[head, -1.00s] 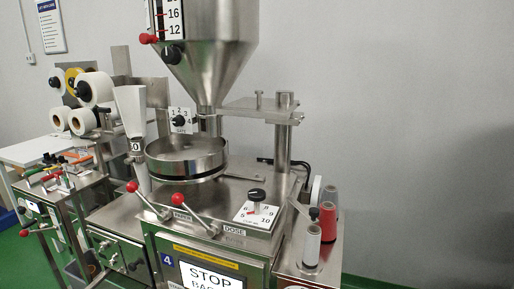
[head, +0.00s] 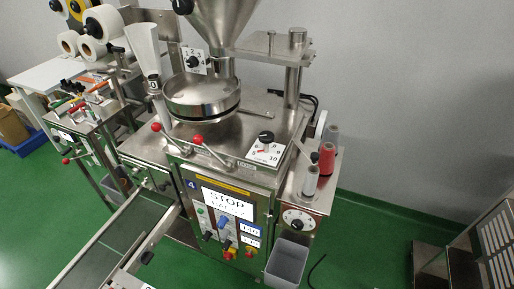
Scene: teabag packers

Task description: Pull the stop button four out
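The machine marked 4 (head: 191,184) stands in the middle of the head view. Neither of my grippers is in view.
A grey bin (head: 287,262) stands in front of the panel's right side. A conveyor (head: 110,245) runs out at the lower left. Red-knobbed levers (head: 198,139) stick out above the panel. Green floor (head: 365,240) is open to the right, up to a metal rack (head: 470,260).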

